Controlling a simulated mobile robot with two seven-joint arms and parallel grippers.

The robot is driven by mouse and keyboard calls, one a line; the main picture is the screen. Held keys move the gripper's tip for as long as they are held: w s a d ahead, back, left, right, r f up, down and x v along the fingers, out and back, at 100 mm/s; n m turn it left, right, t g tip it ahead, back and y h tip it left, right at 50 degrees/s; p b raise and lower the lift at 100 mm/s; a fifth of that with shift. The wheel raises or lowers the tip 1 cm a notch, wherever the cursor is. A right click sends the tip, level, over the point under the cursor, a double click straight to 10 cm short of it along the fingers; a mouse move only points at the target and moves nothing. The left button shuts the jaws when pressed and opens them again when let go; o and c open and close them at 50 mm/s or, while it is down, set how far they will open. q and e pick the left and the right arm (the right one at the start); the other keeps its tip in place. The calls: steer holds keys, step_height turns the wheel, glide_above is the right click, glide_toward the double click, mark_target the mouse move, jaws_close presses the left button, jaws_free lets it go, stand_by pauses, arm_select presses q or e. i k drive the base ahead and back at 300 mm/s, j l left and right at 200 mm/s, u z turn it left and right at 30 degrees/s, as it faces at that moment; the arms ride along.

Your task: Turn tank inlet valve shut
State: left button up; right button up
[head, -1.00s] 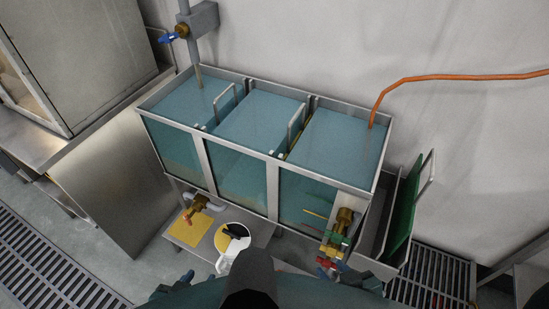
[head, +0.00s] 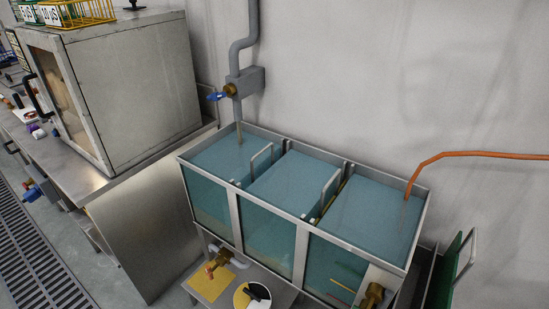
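The tank (head: 300,232) is a long metal-framed glass tank with three compartments of blue-green water. A grey pipe (head: 243,48) runs down the wall above its left end. A grey block on this pipe carries a brass valve body (head: 230,90) with a blue handle (head: 216,96), which sticks out to the left. Below the valve, the pipe's thin end (head: 239,130) points down into the left compartment; I cannot tell if water flows. Lower on the tank's front are a brass valve with a red handle (head: 210,268) and another brass fitting (head: 374,293). Neither gripper is in view.
A large metal cabinet (head: 130,85) stands on a steel bench at the left. An orange hose (head: 470,153) enters the right compartment. A shelf below the tank holds a yellow pad (head: 212,284) and a round container (head: 243,298). The wall right of the valve is bare.

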mark_target(215, 96)
steer(key=j+z, duration=0.15)
steer(key=z, duration=0.3)
steer(key=i+j+z, duration=0.1)
steer(key=z, duration=0.35)
steer(key=k+j+z, duration=0.1)
steer(key=j+z, duration=0.4)
steer(key=j, duration=0.6)
